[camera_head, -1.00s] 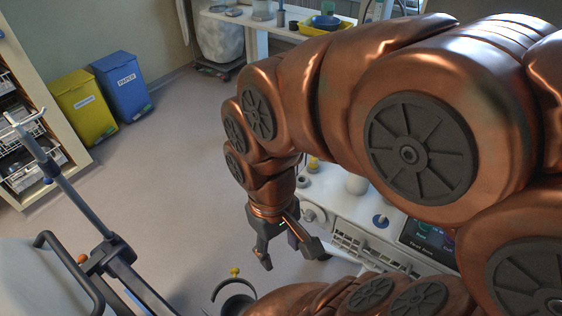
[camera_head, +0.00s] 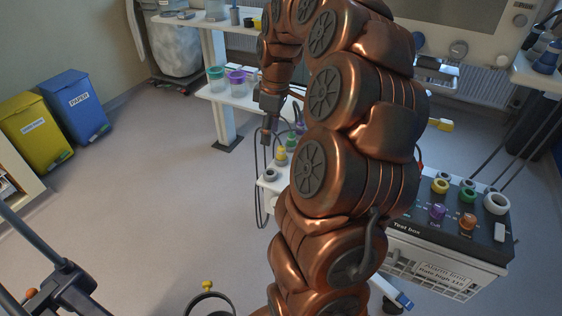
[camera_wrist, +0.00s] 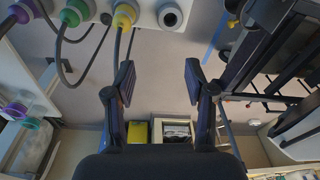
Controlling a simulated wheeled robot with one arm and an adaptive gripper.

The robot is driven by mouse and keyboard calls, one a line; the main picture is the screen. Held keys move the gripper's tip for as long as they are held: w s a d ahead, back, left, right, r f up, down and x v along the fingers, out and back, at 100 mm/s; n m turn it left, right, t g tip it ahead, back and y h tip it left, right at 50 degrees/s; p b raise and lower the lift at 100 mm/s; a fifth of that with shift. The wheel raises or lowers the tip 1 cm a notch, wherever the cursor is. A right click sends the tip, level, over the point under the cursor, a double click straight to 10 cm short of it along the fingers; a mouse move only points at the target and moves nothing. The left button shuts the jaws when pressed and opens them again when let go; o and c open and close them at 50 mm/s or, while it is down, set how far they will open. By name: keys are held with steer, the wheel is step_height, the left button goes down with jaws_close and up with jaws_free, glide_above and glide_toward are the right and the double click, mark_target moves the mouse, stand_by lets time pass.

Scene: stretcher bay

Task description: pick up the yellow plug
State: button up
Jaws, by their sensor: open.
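The yellow plug (camera_head: 281,156) sits in a row on the side edge of a white unit in the head view, between a green plug (camera_head: 291,143) and a grey round socket (camera_head: 270,174). In the wrist view the yellow plug (camera_wrist: 124,16) is at the top, with a dark cable hanging from it. My gripper (camera_wrist: 158,80) is open and empty, its two fingers apart, with the plug beyond and to the left of the gap.
A test box (camera_head: 450,225) with coloured sockets stands right of my arm. Dark cables loop by the plugs. A white table (camera_head: 225,96) with cups is behind. Yellow (camera_head: 38,130) and blue (camera_head: 77,103) bins stand left; the floor between is clear.

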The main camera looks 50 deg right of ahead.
glide_above(281, 147)
steer(key=s+d, duration=0.1)
steer(key=s, duration=0.1)
step_height(281, 147, down, 2)
steer(key=f, duration=0.1)
steer(key=shift+w+f, duration=0.2)
steer(key=shift+f, duration=0.3)
steer(key=shift+w+f, duration=0.15)
steer(key=shift+f, duration=0.3)
steer(key=shift+w+a+f+p, duration=0.15)
steer(key=shift+a+f+p, duration=0.15)
steer(key=shift+f, duration=0.4)
steer(key=shift+w+a+f+p, duration=0.15)
steer(key=shift+w+f+p, duration=0.1)
steer(key=shift+f, duration=0.7)
steer(key=shift+w+a+f+p, duration=0.15)
steer(key=shift+f+p, duration=0.1)
steer(key=shift+f, duration=0.65)
jaws_close()
